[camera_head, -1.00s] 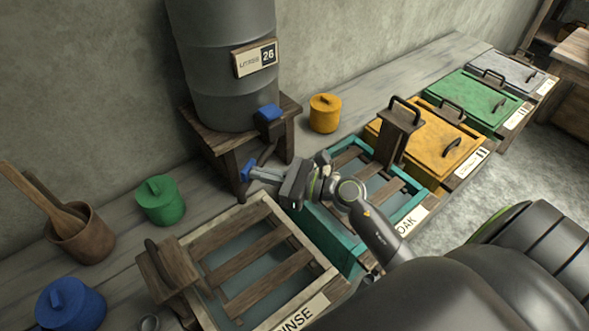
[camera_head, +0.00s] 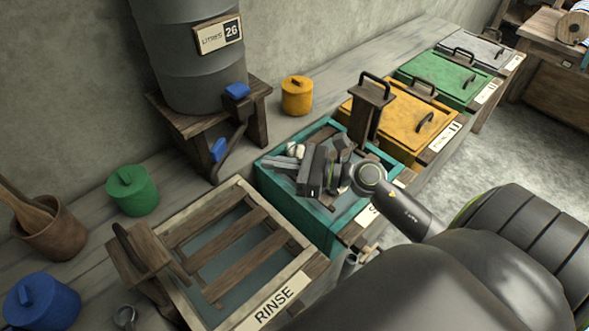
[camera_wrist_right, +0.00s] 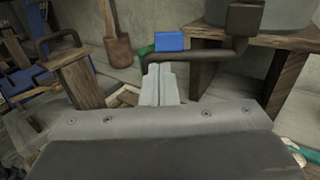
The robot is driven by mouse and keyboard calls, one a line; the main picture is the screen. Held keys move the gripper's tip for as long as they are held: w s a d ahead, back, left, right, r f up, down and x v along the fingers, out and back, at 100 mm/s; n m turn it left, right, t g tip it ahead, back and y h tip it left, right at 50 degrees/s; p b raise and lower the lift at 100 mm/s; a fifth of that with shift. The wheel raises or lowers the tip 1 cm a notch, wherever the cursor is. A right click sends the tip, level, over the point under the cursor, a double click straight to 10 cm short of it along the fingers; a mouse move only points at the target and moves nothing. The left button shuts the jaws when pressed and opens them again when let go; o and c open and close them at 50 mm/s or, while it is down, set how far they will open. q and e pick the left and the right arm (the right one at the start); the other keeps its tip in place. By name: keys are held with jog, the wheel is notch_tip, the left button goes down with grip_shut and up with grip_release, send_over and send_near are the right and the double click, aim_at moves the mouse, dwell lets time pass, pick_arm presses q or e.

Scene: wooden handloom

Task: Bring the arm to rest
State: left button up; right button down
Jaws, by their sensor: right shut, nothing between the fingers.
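My right gripper (camera_head: 284,163) is over the teal SOAK tub (camera_head: 300,210) in the head view, its fingers pointing left. Its jaws are shut with nothing between them. In the right wrist view the closed fingers (camera_wrist_right: 158,84) point toward the barrel's stand and pipe. The right arm comes in from the lower right of the head view. My left gripper is not in view.
The RINSE tub (camera_head: 312,262) with slats is left of the teal tub. A grey barrel (camera_head: 185,65) with a blue-handled tap stands on a wooden stand (camera_head: 195,128) behind. A wooden-handled press (camera_head: 368,108) and the yellow-lidded tub (camera_head: 400,115) are to the right.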

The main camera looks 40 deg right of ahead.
jog(key=v, duration=0.2)
jog(key=b+v, duration=0.1)
jog(key=v, duration=0.1)
jog(key=shift+s+a, duration=0.1)
jog(key=shift+s, duration=0.25)
jog(key=shift+r, duration=0.1)
